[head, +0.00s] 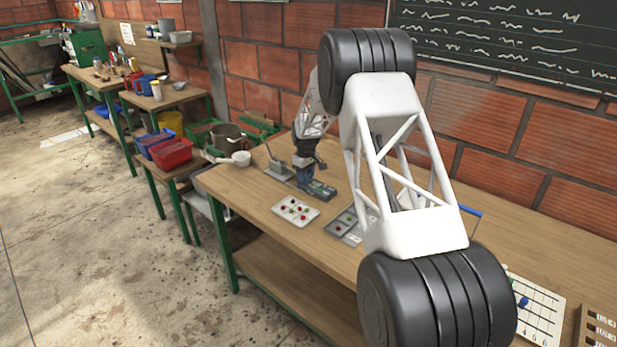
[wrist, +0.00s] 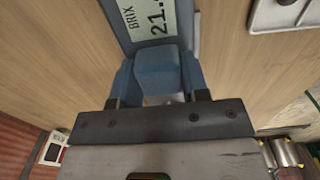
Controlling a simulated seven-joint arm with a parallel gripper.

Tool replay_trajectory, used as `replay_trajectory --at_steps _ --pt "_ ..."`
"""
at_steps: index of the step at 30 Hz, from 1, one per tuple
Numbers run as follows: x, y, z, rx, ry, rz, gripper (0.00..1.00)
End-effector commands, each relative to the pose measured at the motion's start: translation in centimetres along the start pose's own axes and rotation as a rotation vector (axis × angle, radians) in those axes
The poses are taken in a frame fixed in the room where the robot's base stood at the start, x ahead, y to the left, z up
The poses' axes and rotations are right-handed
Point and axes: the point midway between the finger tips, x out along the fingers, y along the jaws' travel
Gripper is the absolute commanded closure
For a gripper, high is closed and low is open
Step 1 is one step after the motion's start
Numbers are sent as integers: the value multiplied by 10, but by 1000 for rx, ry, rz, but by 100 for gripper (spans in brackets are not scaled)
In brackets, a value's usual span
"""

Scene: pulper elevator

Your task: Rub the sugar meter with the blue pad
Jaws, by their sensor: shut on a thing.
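The sugar meter (wrist: 155,18) shows at the top of the wrist view, with its display reading "BRIX" and "21" before the edge cuts it off. In the head view the dark, flat meter (head: 322,190) lies on the wooden bench. The blue pad (wrist: 157,62) is between the fingers of my gripper (wrist: 158,80), which is shut on it. The pad sits right at the near end of the display; I cannot tell whether it touches the meter. In the head view my gripper (head: 308,174) is low over the bench, beside the meter, and partly hides the pad.
A white tray with red and dark berries (head: 284,214) lies in front of the meter, and a grey divided tray (head: 336,232) lies to its right. A grey stand (head: 279,170) is close on the left. A white dipper (head: 241,158) is at the bench's left end.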

Motion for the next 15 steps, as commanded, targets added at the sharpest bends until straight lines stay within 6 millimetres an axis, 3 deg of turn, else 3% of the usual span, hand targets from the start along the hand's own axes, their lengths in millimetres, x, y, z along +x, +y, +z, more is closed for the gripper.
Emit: replay_trajectory --at_steps 9,12,15 --pt "3 0 -30 0 0 0 77" --pt "-21 1 -28 1 5 3 77" --pt "-27 0 -28 1 1 1 77"
